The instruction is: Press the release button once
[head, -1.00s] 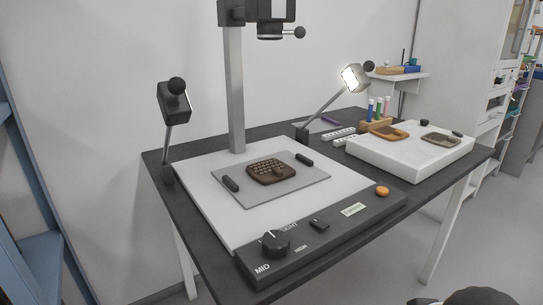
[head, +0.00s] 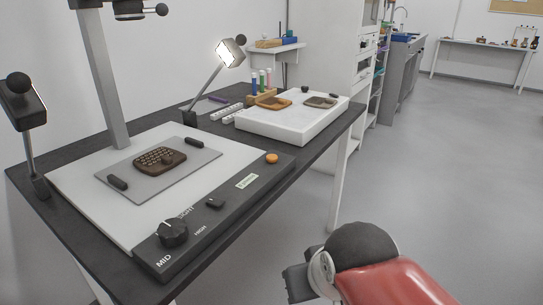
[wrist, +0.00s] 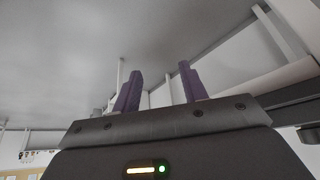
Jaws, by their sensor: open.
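An orange round button (head: 272,158) sits at the far right end of the dark control panel (head: 150,262) along the front of the copy stand. No label that I can read names it as the release button. My gripper (wrist: 160,88) shows in the wrist view with its two purple fingers apart and nothing between them. The wrist view faces a pale ceiling-like surface and does not show the button. In the head view only part of my red and black arm shows at the lower right, away from the panel and in front of the table.
A brown sherd piece (head: 150,157) lies on the grey plate (head: 197,174). A white box (head: 290,131) stands behind. Open floor lies to the right.

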